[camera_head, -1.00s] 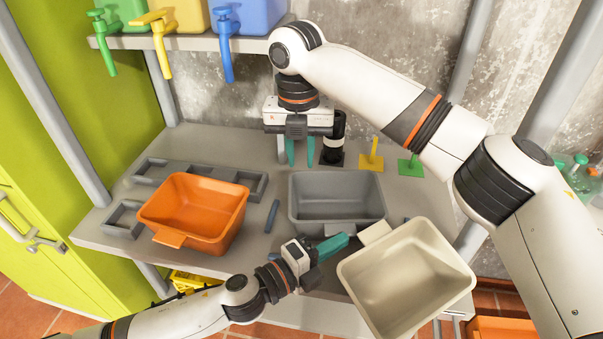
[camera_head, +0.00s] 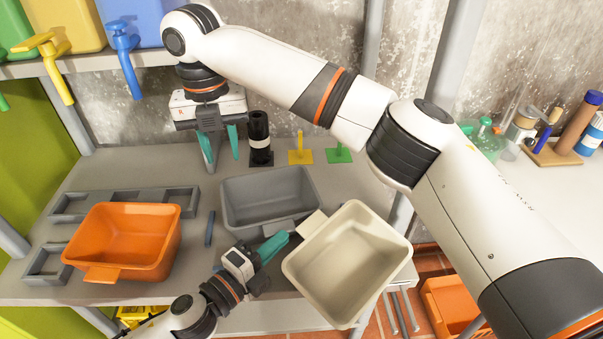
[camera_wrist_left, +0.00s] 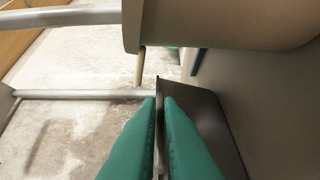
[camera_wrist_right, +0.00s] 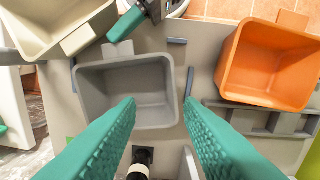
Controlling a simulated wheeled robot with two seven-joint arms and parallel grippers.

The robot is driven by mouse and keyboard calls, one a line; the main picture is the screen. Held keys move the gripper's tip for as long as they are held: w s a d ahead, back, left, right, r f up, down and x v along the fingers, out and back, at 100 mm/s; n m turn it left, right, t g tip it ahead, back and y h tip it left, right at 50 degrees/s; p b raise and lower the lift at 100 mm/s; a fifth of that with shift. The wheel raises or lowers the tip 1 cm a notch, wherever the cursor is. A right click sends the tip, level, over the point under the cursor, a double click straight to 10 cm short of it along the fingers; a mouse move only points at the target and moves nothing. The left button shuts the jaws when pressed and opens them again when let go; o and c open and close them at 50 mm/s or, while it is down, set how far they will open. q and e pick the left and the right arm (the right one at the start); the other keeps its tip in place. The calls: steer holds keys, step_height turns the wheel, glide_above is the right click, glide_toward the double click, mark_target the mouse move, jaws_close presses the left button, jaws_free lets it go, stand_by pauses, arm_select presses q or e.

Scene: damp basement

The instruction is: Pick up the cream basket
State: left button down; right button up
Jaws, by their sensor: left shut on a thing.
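In the left wrist view the green fingers (camera_wrist_left: 158,105) press on a thin plate edge, with the basket wall (camera_wrist_left: 225,25) above. The basket also shows at the upper left of the right wrist view (camera_wrist_right: 40,22). My right gripper (camera_head: 222,148) is open and empty above the back of the bench, its fingers apart.
A grey basket (camera_head: 268,200) stands just behind my left gripper. An orange basket (camera_head: 125,240) sits at the left by a grey rack (camera_head: 75,207). A black cylinder (camera_head: 259,138) and yellow (camera_head: 300,150) and green (camera_head: 339,152) stands are at the back. An orange crate (camera_head: 440,300) is low right.

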steer(key=m+t, duration=0.2)
steer(key=m, duration=2.7)
glide_above(369, 219)
step_height(369, 219, down, 11)
step_height(369, 219, down, 4)
steer(key=shift+s+r, duration=0.1)
steer(key=shift+r, duration=0.05)
steer(key=shift+f, duration=0.5)
steer(key=shift+f, duration=0.2)
jaws_close()
